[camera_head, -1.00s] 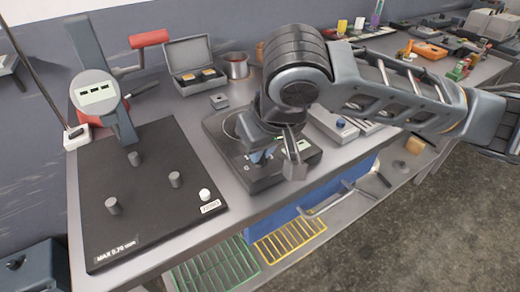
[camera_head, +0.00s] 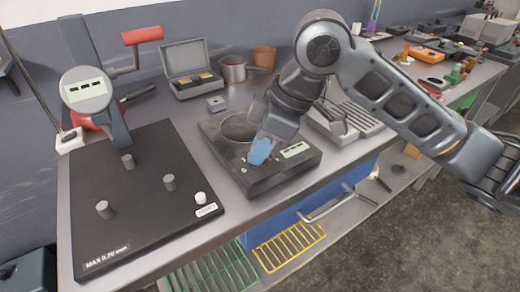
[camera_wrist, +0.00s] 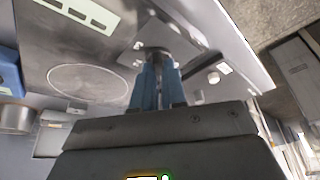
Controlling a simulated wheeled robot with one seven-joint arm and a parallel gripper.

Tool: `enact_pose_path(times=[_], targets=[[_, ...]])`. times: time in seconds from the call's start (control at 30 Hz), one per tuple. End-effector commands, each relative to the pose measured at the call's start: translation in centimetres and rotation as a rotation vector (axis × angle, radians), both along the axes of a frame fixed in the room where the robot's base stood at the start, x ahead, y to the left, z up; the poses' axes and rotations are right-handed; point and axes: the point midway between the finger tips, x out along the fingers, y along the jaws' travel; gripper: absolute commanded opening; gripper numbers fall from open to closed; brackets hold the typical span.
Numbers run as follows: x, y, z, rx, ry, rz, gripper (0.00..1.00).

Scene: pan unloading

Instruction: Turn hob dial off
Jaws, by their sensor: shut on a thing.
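The hob (camera_head: 285,172) is a flat dark unit on the bench with a round ring (camera_head: 238,127) on top. The ring also shows in the wrist view (camera_wrist: 90,82). My gripper (camera_head: 262,152) reaches down over the hob's front part, its blue fingers pointing at the top face. In the wrist view the two blue fingers (camera_wrist: 157,78) are closed around a dark round dial (camera_wrist: 157,51). The dial is mostly hidden by the fingers, and its setting cannot be read. In the head view the gripper covers it.
A dark plate with several pegs and a gauge (camera_head: 84,88) stands to the left. An open grey case (camera_head: 188,62), a metal pot (camera_head: 233,70) and a copper pot (camera_head: 264,56) sit behind. A slotted grey block (camera_head: 350,118) is right of the hob. The bench's front edge is close.

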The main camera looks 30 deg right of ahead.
Motion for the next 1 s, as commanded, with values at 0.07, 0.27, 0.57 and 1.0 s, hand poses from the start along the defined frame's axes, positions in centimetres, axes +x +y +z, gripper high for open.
enact_pose_path(times=[0.07, 0.27, 0.57, 1.0], targets=[[-0.08, 0.02, -0.57, -0.001, 0.013, 0.072, 0.0], [-0.01, 0.0, -0.59, -0.002, 0.013, 0.263, 0.0], [0.14, -0.02, -0.57, -0.002, 0.012, 0.51, 0.0], [0.2, -0.09, -0.56, -0.003, 0.012, 0.692, 0.0]])
